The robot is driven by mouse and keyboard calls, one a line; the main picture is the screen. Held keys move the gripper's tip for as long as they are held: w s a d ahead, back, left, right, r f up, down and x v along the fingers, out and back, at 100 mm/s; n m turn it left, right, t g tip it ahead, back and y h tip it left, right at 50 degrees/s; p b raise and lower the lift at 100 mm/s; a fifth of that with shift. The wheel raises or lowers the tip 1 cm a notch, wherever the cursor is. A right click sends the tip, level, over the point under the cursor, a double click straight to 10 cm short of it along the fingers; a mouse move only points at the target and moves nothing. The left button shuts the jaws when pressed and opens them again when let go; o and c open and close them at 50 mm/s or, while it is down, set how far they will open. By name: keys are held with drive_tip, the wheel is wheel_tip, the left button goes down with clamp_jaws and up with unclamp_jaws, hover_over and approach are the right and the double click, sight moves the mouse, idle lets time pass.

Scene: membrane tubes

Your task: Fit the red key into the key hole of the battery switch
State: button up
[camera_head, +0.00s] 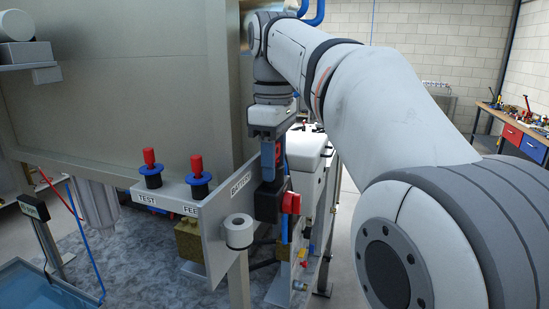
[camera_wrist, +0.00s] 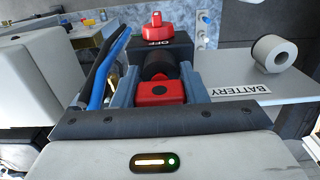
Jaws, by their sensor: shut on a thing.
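My gripper (camera_head: 268,160) points down beside the upright BATTERY plate. Its two grey-blue fingers (camera_wrist: 159,88) are shut on the red key, whose red head (camera_wrist: 158,92) shows between them in the wrist view. Below the key is a black round part (camera_wrist: 158,66) at the battery switch. The battery switch is a black box (camera_head: 268,205) with a red knob (camera_head: 291,203) on its side; the wrist view shows its OFF mark and red knob (camera_wrist: 157,27). The fingers hide the key's lower end, so I cannot tell whether it is in the key hole.
The BATTERY plate (camera_head: 227,225) stands close left of my gripper, with a white roll (camera_head: 239,231) at its front. Red-topped TEST (camera_head: 149,170) and FEED (camera_head: 196,178) pieces stand further left. A blue hose (camera_wrist: 107,70) runs close beside the fingers. A large metal panel (camera_head: 110,90) rises behind.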

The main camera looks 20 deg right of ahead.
drive_tip(key=shift+f, duration=0.3)
drive_tip(key=o, duration=1)
drive_tip(key=shift+o, duration=0.2)
drive_tip(key=shift+r+p, duration=0.3)
drive_tip(key=shift+r, duration=3.65)
